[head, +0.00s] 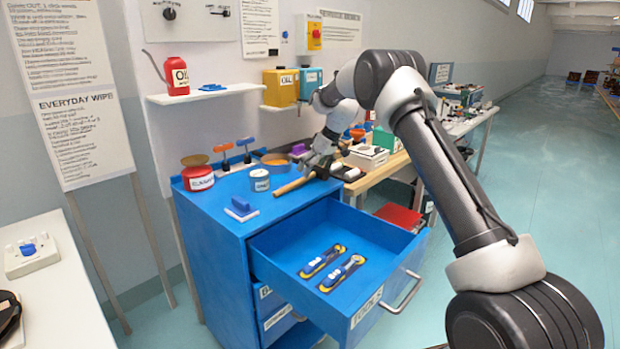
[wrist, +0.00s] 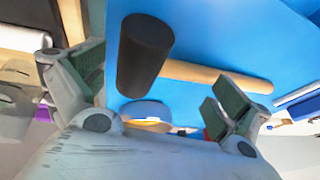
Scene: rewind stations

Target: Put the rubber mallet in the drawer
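The rubber mallet has a black cylindrical head (wrist: 146,55) and a light wooden handle (head: 294,185). It lies on top of the blue cabinet (head: 225,203), near the right back corner. The handle also shows in the wrist view (wrist: 215,76). My gripper (head: 320,160) is over the mallet's head end and hides much of the head in the head view. In the wrist view my gripper (wrist: 155,85) has its fingers wide apart, with the black head showing between them; contact cannot be told. The blue drawer (head: 385,243) is pulled open and holds two tools (head: 343,272) in yellow-edged recesses.
The cabinet top also holds a red tin (head: 198,178), a small labelled can (head: 260,180), orange- and blue-topped tools and a blue block (head: 240,208). A cluttered wooden bench (head: 375,175) adjoins at right. The drawer has bare floor around its two tools.

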